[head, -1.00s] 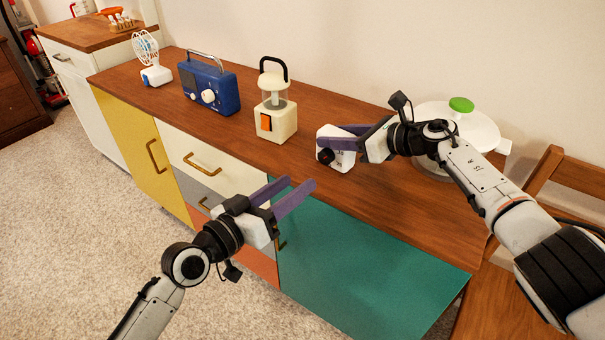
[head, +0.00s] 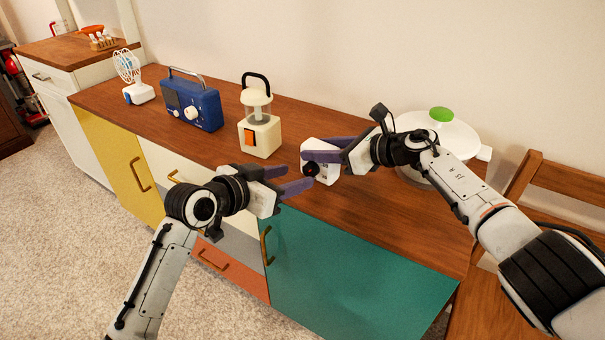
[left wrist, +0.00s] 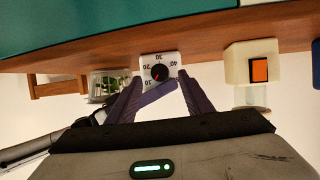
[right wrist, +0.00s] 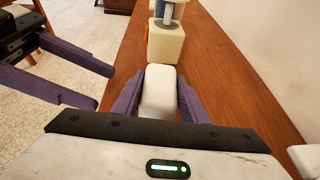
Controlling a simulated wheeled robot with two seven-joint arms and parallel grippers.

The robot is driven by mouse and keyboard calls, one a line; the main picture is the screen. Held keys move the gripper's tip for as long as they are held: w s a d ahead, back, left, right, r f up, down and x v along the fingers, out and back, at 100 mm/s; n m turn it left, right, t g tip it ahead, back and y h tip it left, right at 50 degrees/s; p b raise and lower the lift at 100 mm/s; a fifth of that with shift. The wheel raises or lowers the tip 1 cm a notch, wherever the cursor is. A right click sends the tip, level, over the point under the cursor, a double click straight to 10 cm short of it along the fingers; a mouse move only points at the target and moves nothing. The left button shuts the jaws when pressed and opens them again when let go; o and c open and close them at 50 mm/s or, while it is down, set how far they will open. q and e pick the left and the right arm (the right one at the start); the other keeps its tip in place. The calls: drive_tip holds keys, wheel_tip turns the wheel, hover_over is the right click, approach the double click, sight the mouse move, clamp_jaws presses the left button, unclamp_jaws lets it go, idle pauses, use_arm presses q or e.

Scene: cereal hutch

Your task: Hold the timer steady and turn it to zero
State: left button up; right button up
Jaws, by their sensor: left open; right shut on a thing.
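A cream lantern (head: 260,135) with an orange switch stands left of the timer. A blue radio (head: 193,103) and a white fan (head: 134,80) are farther left. A wooden chair (head: 545,190) is at right.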

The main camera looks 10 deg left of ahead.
sight(307, 173)
use_arm(q)
drive_tip(key=shift+x, duration=2.35)
drive_tip(key=c, duration=1.1)
